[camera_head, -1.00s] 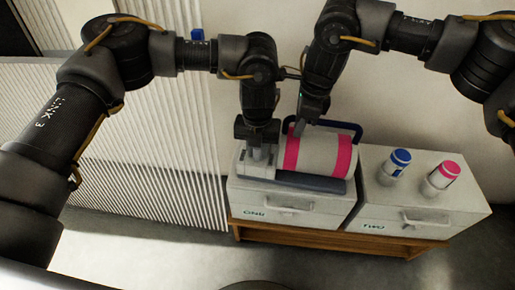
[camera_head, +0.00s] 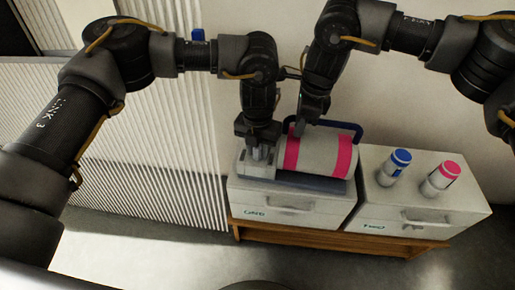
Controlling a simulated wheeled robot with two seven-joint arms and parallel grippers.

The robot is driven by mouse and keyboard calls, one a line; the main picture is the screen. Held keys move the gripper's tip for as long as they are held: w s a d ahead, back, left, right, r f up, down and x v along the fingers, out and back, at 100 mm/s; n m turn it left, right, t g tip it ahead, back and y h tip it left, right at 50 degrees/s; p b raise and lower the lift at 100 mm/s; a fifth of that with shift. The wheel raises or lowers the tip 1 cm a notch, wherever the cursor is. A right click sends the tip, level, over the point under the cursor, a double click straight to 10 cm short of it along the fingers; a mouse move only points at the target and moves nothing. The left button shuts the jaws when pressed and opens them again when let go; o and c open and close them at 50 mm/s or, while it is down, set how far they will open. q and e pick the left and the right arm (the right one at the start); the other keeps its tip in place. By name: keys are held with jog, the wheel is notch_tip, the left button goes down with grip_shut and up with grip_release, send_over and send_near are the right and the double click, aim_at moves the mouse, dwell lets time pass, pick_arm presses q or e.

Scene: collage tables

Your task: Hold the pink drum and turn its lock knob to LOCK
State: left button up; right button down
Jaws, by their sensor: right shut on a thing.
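The pink drum (camera_head: 318,155), a pale cylinder with two pink bands, lies on its side in a grey cradle (camera_head: 312,183) on the left white cabinet. My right gripper (camera_head: 298,130) comes down from above and is shut on the drum at its upper left, by the left pink band. My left gripper (camera_head: 261,153) points down over the grey block at the cradle's left end. The lock knob is hidden by that gripper, and its marking cannot be read. I cannot tell whether the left fingers are apart or closed.
A dark blue bar (camera_head: 345,126) arches behind the drum. On the right white cabinet (camera_head: 430,207) stand a blue-capped bottle (camera_head: 395,168) and a pink-capped bottle (camera_head: 441,180). A wooden base (camera_head: 330,241) carries both cabinets. A ribbed white panel (camera_head: 150,160) is at left.

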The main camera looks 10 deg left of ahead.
pick_arm(q)
jog(key=o, duration=0.3)
jog(key=shift+o, duration=0.2)
notch_tip(320, 180, up, 12)
dwell(0.4)
pick_arm(e)
jog(key=c, duration=1.3)
grip_release()
